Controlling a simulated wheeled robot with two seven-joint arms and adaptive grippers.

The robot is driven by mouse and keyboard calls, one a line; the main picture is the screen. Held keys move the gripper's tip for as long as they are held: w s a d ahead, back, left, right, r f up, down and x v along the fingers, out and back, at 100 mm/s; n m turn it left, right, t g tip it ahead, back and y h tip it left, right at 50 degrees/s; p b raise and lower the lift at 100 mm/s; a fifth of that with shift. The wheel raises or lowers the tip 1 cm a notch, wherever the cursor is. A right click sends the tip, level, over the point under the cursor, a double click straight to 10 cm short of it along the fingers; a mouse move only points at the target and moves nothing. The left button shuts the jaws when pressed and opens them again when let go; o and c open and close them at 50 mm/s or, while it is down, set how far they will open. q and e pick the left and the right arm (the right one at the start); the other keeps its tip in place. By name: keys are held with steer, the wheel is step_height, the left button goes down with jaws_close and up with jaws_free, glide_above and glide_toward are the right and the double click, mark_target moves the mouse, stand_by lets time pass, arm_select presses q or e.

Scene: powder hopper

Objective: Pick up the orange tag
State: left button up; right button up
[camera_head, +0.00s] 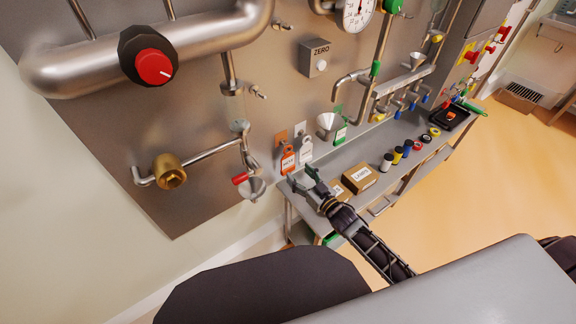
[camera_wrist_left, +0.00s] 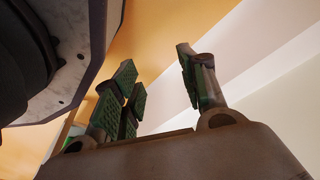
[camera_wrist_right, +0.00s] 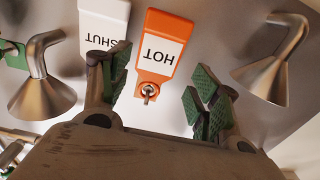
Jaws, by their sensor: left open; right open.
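The orange tag (camera_head: 288,160) hangs on the steel panel, left of a white tag (camera_head: 306,149) and a green tag (camera_head: 340,131). In the right wrist view the orange tag (camera_wrist_right: 161,50) reads HOT upside down and hangs by a hole on a metal peg. My right gripper (camera_head: 312,180) is open in front of the panel, just below the tags. In its wrist view the fingers (camera_wrist_right: 157,95) stand either side of the orange tag's peg end, apart from the tag. My left gripper (camera_wrist_left: 160,85) is open and empty, away from the panel, with floor and wall behind it.
Below, a shelf (camera_head: 400,130) carries a cardboard box (camera_head: 360,179) and several small jars. The white SHUT tag (camera_wrist_right: 103,24) is close beside my right finger.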

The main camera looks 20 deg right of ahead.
mark_target(288, 163)
arm_select(q)
steer(key=shift+s+d+r, duration=0.2)
steer(key=shift+d+r, duration=0.05)
steer(key=shift+r, duration=0.1)
arm_select(e)
steer(key=shift+x, duration=1.4)
arm_select(q)
steer(key=shift+w, duration=0.25)
arm_select(e)
steer(key=shift+w, duration=0.15)
steer(key=shift+b+x, duration=0.4)
steer(key=shift+x, duration=0.45)
steer(key=shift+w+a+f, duration=0.15)
steer(key=shift+w+a, duration=0.1)
steer(key=shift+w, duration=0.45)
steer(key=shift+w+a, duration=0.2)
steer(key=shift+w, duration=0.35)
arm_select(q)
steer(key=r, duration=0.1)
steer(key=w+d+r, duration=0.1)
steer(key=shift+r, duration=0.3)
arm_select(e)
steer(key=shift+w+a, duration=0.1)
steer(key=shift+w, duration=0.2)
arm_select(q)
steer(key=shift+s+f, duration=0.1)
steer(key=shift+s, duration=0.05)
arm_select(e)
steer(key=shift+c, duration=0.5)
